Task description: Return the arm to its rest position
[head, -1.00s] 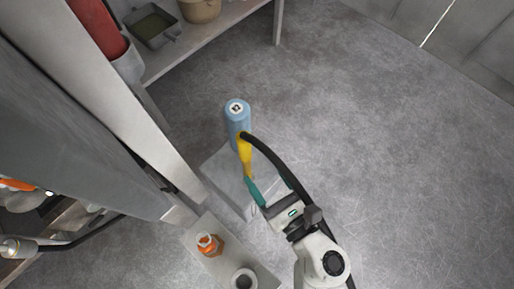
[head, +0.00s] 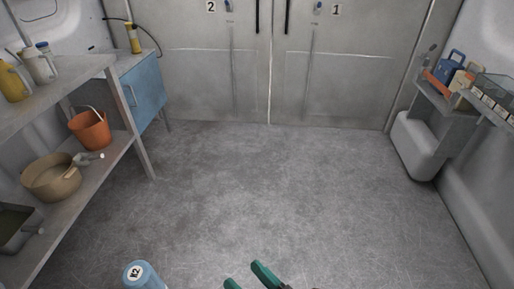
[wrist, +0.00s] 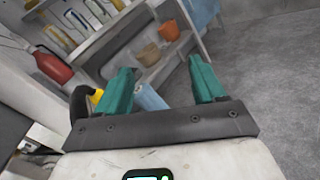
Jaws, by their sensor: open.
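My gripper (head: 249,277) shows at the bottom edge of the head view, with only its green fingertips in frame. In the wrist view both green fingers (wrist: 163,88) stand wide apart with nothing between the tips. A blue cylinder marked R2 (head: 142,275) stands at the bottom of the head view, to the left of my gripper and apart from it. In the wrist view the blue cylinder (wrist: 151,98) shows beyond the fingers, with a yellow part (wrist: 97,96) beside the left finger. The rest of my arm is out of the head view.
Shelving (head: 139,150) on the left holds an orange bucket (head: 90,130) and a tan pot (head: 52,177). A blue cabinet (head: 144,92) stands behind it. Grey double doors (head: 215,85) close the back. A shelf unit (head: 440,100) stands right. The middle floor is clear.

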